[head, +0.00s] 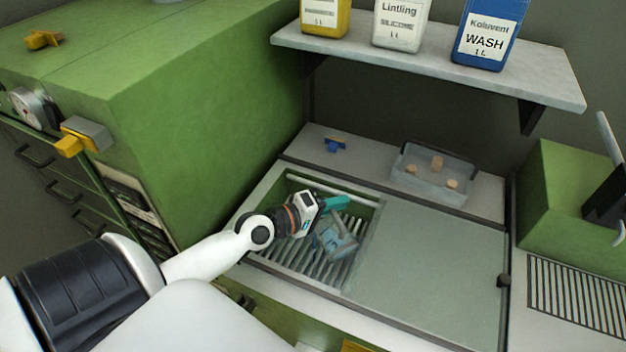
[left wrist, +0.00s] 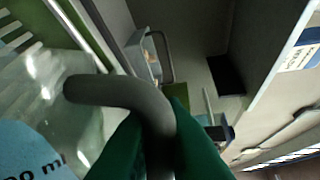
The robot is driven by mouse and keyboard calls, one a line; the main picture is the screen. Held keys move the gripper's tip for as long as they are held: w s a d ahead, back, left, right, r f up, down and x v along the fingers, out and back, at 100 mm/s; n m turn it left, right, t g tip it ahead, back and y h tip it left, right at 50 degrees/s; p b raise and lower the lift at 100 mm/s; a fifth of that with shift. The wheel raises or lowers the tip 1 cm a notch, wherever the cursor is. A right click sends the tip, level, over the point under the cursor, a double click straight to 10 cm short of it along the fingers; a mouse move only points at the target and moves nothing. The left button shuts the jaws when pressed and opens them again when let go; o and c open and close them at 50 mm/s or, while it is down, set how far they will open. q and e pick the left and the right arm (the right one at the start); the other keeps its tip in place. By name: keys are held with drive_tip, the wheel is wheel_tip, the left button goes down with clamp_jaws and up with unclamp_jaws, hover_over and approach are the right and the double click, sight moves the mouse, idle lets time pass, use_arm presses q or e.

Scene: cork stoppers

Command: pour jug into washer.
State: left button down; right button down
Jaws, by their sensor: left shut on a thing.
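The jug (head: 335,243) is clear, with a blue label; it hangs tilted over the slatted opening of the washer (head: 290,254). In the left wrist view the jug (left wrist: 55,85) fills the left side, its label partly reading "ml", with a grey curved handle (left wrist: 125,92). My left gripper (head: 333,203) has green fingers, shut on this handle. I cannot make out any stoppers in the jug or on the slats. My right gripper is in neither view.
A grey tray (head: 430,192) with three corks stands behind the flat grey cover (head: 435,265). A small blue item (head: 334,144) lies on the back ledge. Above is a shelf (head: 430,60) with three bottles. A tall green cabinet (head: 190,100) stands left.

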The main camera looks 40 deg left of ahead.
use_arm(q)
drive_tip(key=shift+w+a+r+n, duration=0.2)
drive_tip(key=shift+a+n, duration=0.15)
drive_tip(key=shift+a, duration=0.05)
drive_tip(key=shift+w+a+r+n, duration=0.2)
drive_tip(key=shift+a+n, duration=0.15)
drive_tip(key=shift+a, duration=0.05)
